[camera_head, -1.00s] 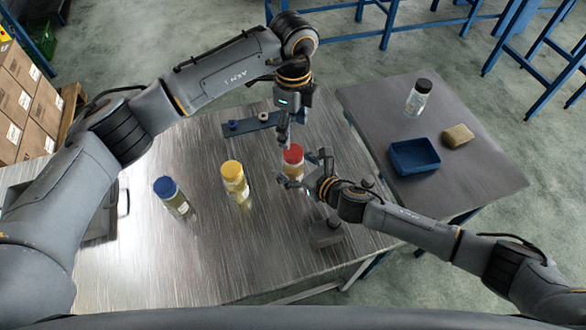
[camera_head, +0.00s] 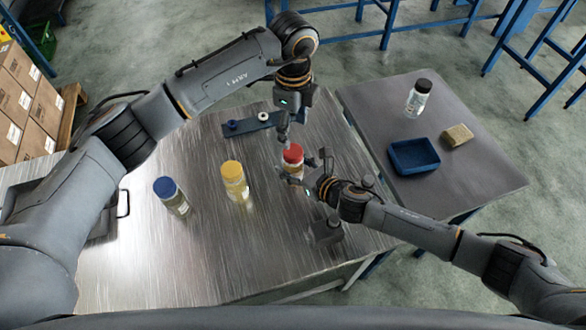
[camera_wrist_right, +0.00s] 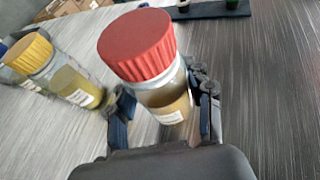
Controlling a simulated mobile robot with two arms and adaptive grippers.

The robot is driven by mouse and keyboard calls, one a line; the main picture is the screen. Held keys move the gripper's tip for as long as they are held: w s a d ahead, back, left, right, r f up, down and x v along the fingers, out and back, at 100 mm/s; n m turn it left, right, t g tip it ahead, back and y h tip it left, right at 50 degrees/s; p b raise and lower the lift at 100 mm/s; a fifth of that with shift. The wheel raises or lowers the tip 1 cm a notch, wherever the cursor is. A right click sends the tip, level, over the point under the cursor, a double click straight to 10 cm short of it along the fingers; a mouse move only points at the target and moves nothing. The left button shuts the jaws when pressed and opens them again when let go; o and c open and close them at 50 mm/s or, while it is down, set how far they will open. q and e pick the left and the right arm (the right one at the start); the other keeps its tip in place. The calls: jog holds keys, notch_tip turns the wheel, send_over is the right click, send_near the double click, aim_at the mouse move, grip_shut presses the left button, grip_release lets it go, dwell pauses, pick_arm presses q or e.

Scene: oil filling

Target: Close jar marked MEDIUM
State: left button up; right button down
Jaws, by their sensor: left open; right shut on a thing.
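A jar with a red lid (camera_head: 293,154) stands upright on the metal table. My right gripper (camera_head: 301,171) is shut around its glass body from the right. The right wrist view shows the red lid (camera_wrist_right: 138,44) sitting on the jar and amber contents below. My left gripper (camera_head: 284,136) is open and points down just above and beside the lid; whether it touches the lid I cannot tell. A yellow-lidded jar (camera_head: 237,187) and a blue-lidded jar (camera_head: 176,201) stand to the left, both lidded. The label words are too small to read.
A blue rack (camera_head: 252,123) with small round parts lies behind the jars. A dark block (camera_head: 327,234) is near the right edge. The side table holds a blue tray (camera_head: 408,170), a sponge (camera_head: 458,135) and a black-capped bottle (camera_head: 419,97). The table front is clear.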

aim_at(293, 151)
pick_arm(q)
jog(key=shift+f, duration=4)
